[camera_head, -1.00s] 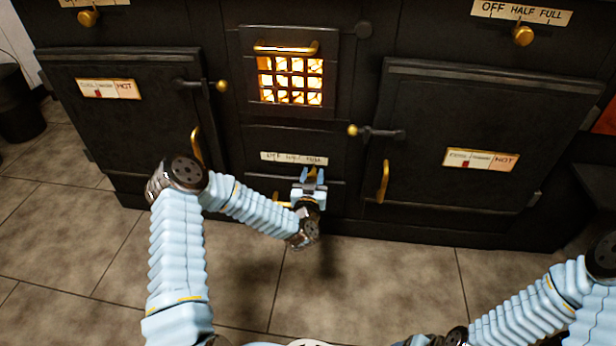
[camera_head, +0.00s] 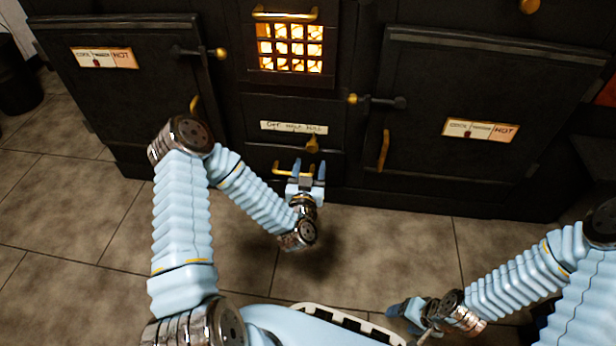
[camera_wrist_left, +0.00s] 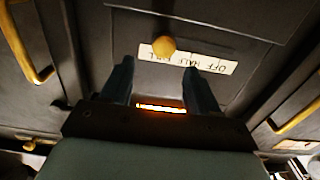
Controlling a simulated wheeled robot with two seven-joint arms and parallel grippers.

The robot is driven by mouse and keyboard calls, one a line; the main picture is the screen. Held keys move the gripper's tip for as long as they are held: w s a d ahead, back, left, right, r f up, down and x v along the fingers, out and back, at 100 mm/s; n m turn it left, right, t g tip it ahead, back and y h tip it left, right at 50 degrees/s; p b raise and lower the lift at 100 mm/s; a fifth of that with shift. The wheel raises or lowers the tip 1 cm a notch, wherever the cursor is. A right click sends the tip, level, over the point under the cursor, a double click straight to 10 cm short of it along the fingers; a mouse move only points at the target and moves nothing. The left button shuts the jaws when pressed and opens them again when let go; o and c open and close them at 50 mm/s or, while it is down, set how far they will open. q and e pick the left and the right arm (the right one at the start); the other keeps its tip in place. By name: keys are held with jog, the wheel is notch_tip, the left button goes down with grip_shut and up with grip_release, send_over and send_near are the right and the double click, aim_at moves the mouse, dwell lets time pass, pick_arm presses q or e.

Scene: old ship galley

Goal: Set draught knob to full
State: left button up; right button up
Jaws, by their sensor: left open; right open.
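The draught knob (camera_head: 313,144) is a small brass knob on the dark stove front, below the firebox grate. It sits under the FULL end of the white OFF HALF FULL label (camera_head: 294,127). In the left wrist view the knob (camera_wrist_left: 163,46) is beside the upside-down label (camera_wrist_left: 225,67), at its FULL end. My left gripper (camera_head: 309,168) is open and empty, just in front of the knob and apart from it. Its two fingers (camera_wrist_left: 158,68) show spread in the left wrist view. My right gripper (camera_head: 398,309) is low at the right, far from the knob.
The glowing grate (camera_head: 290,48) is above the knob. A brass handle (camera_head: 290,172) is low behind my left gripper. Oven doors (camera_head: 120,110) and (camera_head: 470,100) with brass handles flank the middle. Tiled floor (camera_head: 350,250) in front is clear.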

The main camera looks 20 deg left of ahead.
pick_arm(q)
jog(key=v, duration=0.4)
jog(key=shift+s+d, duration=0.1)
jog(key=shift+s, duration=0.05)
